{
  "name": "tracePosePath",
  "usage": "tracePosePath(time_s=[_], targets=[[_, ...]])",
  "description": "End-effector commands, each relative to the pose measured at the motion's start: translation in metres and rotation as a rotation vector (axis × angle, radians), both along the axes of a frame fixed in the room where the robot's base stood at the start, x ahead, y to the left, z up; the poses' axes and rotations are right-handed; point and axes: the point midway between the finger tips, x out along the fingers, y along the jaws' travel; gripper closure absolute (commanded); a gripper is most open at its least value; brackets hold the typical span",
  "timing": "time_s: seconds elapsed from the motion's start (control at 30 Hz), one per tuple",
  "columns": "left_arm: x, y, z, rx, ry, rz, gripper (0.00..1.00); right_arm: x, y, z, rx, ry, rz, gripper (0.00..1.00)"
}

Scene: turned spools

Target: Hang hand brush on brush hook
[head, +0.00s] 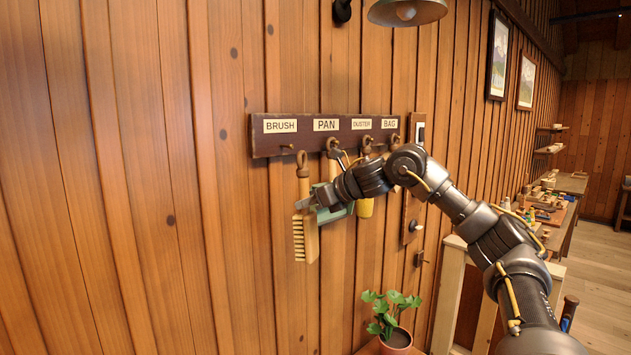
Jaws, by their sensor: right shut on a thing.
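The hand brush (304,240) has a wooden handle with a ring at its top and pale bristles facing left. It is upright, close to the wall. My right gripper (306,203) is shut on its handle just above the bristles. The brush hook (287,147) is a small peg under the BRUSH label on the dark rack board (347,124). The ring of the brush is just below and right of this peg; I cannot tell whether they touch. My left gripper is not in view.
A green dustpan (337,214) hangs under the PAN label, partly behind my right gripper. A yellow duster (365,208) hangs right of it. My arm covers the area below BAG. A potted plant (397,337) stands below. The wall left of the brush is clear.

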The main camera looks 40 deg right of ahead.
Motion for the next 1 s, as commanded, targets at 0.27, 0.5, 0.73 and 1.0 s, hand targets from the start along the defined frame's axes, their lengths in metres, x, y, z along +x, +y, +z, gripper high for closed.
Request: tracePosePath(time_s=[0.27,0.5,0.73,1.0], targets=[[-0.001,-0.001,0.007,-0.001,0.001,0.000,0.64,-0.007,-0.018,0.039,0.026,-0.056,0.076,0.96],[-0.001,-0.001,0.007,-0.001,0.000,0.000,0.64,-0.005,-0.019,0.038,0.026,-0.055,0.076,0.96],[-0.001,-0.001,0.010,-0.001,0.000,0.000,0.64,0.007,-0.018,0.038,0.028,-0.053,0.076,0.96],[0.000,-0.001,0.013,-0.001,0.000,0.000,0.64,0.024,-0.018,0.036,0.027,-0.053,0.076,0.96]])
